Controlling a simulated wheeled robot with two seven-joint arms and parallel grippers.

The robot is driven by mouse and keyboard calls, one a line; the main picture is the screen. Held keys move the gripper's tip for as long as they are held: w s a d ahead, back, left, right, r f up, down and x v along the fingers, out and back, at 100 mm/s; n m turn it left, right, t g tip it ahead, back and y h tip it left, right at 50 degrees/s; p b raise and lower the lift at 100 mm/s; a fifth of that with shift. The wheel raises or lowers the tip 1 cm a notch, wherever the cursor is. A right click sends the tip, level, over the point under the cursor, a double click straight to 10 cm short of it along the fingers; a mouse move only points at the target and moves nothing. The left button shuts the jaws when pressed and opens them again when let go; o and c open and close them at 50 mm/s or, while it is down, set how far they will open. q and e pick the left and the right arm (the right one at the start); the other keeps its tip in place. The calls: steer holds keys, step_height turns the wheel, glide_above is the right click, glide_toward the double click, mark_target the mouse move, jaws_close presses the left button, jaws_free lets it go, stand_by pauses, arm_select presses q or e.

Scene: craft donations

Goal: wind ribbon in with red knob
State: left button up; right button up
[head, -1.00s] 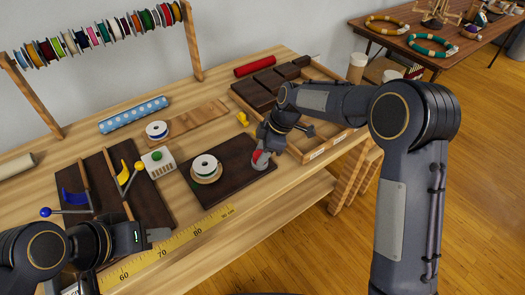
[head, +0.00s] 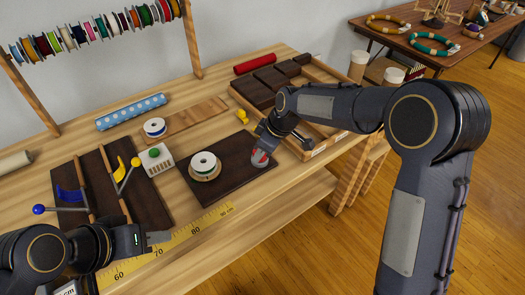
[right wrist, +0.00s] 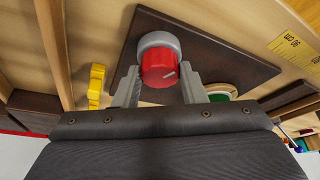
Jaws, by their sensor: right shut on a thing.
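The red knob (right wrist: 158,68) sits on a grey round base on a dark board (head: 232,184). My right gripper (right wrist: 158,84) has its fingers on either side of the red knob and is shut on it; in the head view the knob (head: 260,157) shows just below the gripper.
A box with a green button (head: 156,160), a yellow lever (head: 124,170) and a blue lever (head: 70,195) stand to the left. A wooden tray (head: 330,136) lies right of the board. A spool rack (head: 98,30) stands at the back.

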steer(key=m, duration=0.2)
steer(key=m+t+h, duration=0.1)
steer(key=m, duration=0.1)
steer(key=shift+s+a+m, duration=0.1)
steer(key=shift+s+m, duration=0.05)
steer(key=shift+m, duration=0.15)
steer(key=m+h, duration=0.1)
steer(key=m, duration=0.1)
steer(key=m+t+h, duration=0.1)
steer(key=m, duration=0.2)
steer(key=shift+a+m, duration=0.2)
steer(key=shift+m, duration=0.1)
steer(key=m+h, duration=0.1)
steer(key=m, duration=0.1)
steer(key=m+h, duration=0.1)
steer(key=m, duration=0.1)
steer(key=shift+a+t, duration=0.15)
steer(key=shift+t, duration=0.15)
steer(key=m, duration=0.2)
steer(key=m+h+p, duration=0.1)
steer(key=m, duration=0.2)
steer(key=shift+a+h, duration=0.1)
steer(key=shift+h, duration=0.2)
steer(key=shift+m+g, duration=0.3)
steer(key=shift+g, duration=0.2)
steer(key=o, duration=1)
steer(key=v, duration=0.7)
steer(key=shift+s+a+r, duration=0.15)
steer(key=shift+s+r, duration=0.05)
steer(key=shift+r, duration=0.15)
